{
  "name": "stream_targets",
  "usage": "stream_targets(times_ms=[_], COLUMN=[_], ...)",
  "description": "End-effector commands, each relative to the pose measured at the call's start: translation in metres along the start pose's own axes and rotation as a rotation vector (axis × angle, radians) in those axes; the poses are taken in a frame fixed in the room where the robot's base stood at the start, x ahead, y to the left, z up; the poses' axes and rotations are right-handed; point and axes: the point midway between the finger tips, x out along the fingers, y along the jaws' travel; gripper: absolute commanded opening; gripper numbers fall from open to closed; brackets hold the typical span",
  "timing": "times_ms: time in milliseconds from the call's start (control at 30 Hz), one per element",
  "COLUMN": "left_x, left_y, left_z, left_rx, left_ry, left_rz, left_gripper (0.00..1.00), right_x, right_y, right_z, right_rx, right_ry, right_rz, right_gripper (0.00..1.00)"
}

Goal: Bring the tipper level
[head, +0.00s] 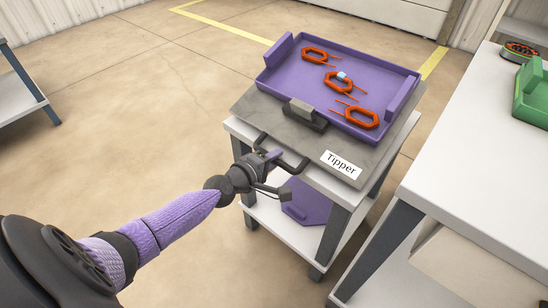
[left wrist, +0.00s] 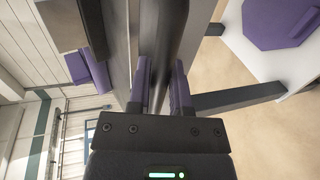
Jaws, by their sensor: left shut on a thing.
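The tipper (head: 258,107) is a grey plate with a white "Tipper" label (head: 341,164), on top of a small white cart. It looks tilted relative to the cart top, but I cannot tell by how much. A dark bar handle (head: 292,167) runs along its near edge. My left gripper (head: 272,156) is shut on this handle; the left wrist view shows the bar (left wrist: 166,45) between the two purple-lined fingers (left wrist: 163,85). A purple tray (head: 305,85) lies on the plate against a grey block (head: 303,110). It holds orange wire coils (head: 360,118). My right gripper is out of view.
A white table (head: 480,170) stands close on the right, with a green bin (head: 533,95) and a round orange-and-black item (head: 519,50). A purple piece (head: 308,212) lies on the cart's lower shelf. The floor at left is clear up to another table (head: 18,95).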

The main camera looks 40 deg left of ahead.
Motion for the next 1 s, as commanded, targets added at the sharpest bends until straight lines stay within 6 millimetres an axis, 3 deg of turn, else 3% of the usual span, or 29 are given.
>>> stream_targets(times_ms=[1000], left_x=[0.0007], left_y=[0.0044], left_z=[-0.0012], left_rx=[0.001], left_ry=[0.004], left_rz=[0.011], left_gripper=[0.0], right_x=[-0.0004], right_y=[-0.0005], right_z=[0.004], right_rx=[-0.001], right_ry=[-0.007], right_rz=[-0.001], right_gripper=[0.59])
